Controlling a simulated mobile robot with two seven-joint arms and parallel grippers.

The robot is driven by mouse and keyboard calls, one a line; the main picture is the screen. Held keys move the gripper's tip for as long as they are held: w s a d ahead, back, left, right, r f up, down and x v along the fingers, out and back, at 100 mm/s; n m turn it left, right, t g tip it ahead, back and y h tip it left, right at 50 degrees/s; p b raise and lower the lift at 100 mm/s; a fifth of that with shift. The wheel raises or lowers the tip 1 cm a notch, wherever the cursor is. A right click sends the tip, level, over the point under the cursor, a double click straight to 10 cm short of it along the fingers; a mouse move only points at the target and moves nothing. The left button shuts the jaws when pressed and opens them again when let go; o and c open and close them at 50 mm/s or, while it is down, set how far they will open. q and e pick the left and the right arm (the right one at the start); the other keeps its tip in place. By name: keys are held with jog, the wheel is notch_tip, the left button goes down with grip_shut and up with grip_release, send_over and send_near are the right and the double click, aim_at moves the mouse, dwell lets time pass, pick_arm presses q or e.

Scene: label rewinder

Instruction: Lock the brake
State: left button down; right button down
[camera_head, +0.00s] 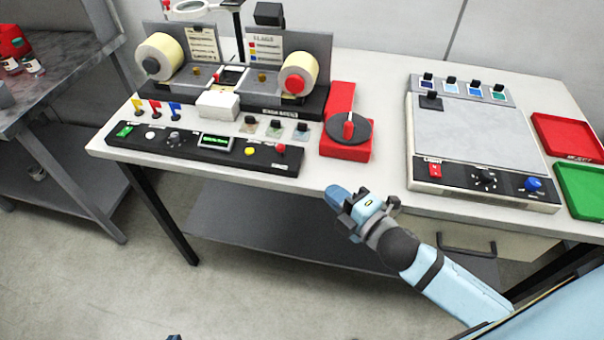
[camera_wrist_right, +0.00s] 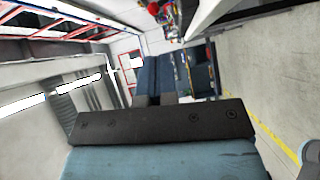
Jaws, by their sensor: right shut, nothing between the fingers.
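The likely brake is a red unit (camera_head: 340,105) on the white bench, right of the rewinder. A dark round disc with a red pointer knob (camera_head: 348,128) sits on its front part. The pointer lies roughly along the unit's length. My right gripper (camera_head: 362,206) is in front of the bench edge, below and apart from the red unit. It is shut and empty; its two dark fingers (camera_wrist_right: 156,80) lie together in the right wrist view. A small dark piece, perhaps my left gripper (camera_head: 174,337), shows at the bottom edge; its jaws are hidden.
The rewinder has two label rolls (camera_head: 158,56) and a black control strip (camera_head: 205,147) in front. A grey panel box (camera_head: 470,135) stands to the right, with red (camera_head: 570,136) and green (camera_head: 584,188) trays beyond. A drawer handle (camera_head: 467,246) sticks out below the bench.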

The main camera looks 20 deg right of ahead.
aim_at(284, 149)
jog(key=shift+r+n, duration=0.35)
jog(key=shift+n, duration=0.45)
jog(key=p+x, duration=0.1)
jog(key=x, duration=1.2)
jog(key=shift+a+r+p, duration=0.1)
jog(key=shift+r+p, duration=0.1)
jog(key=shift+p, duration=0.1)
jog(key=shift+w+a, duration=0.15)
jog(key=shift+w, duration=0.3)
jog(key=shift+r+p, duration=0.2)
jog(key=shift+p, duration=0.6)
jog(key=shift+w+m, duration=0.1)
jog(key=shift+m, duration=0.2)
